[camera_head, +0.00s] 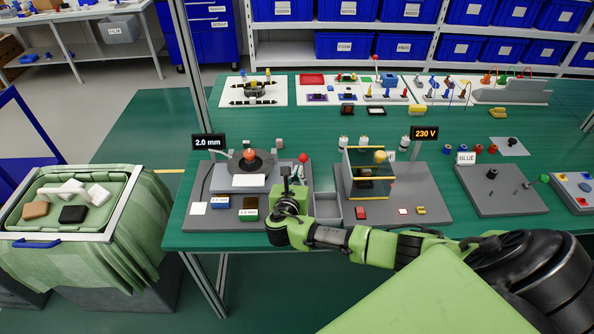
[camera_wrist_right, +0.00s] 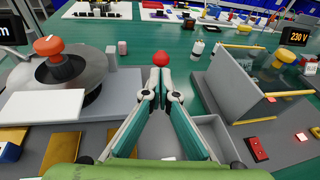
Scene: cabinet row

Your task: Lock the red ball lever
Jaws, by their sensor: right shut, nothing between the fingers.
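The red ball lever (camera_head: 303,158) stands at the right rear of the left grey station, its ball up. In the right wrist view the red ball (camera_wrist_right: 160,60) shows just beyond my fingertips; I cannot tell whether they touch it. Most of its rod is hidden behind my fingers. My right gripper (camera_head: 286,172) is over the right part of this station, left of the ball in the head view. In the wrist view the right gripper (camera_wrist_right: 161,76) has its fingertips together, with nothing between them. My left gripper is not in view.
The station holds a round disc with an orange-red knob (camera_head: 249,155) and a "2.0 mm" display (camera_head: 209,142). To the right, a grey station with a clear guard panel (camera_head: 366,172) and a "230 V" display (camera_head: 425,133) stands close by. A grey open tray (camera_head: 327,208) lies between them.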

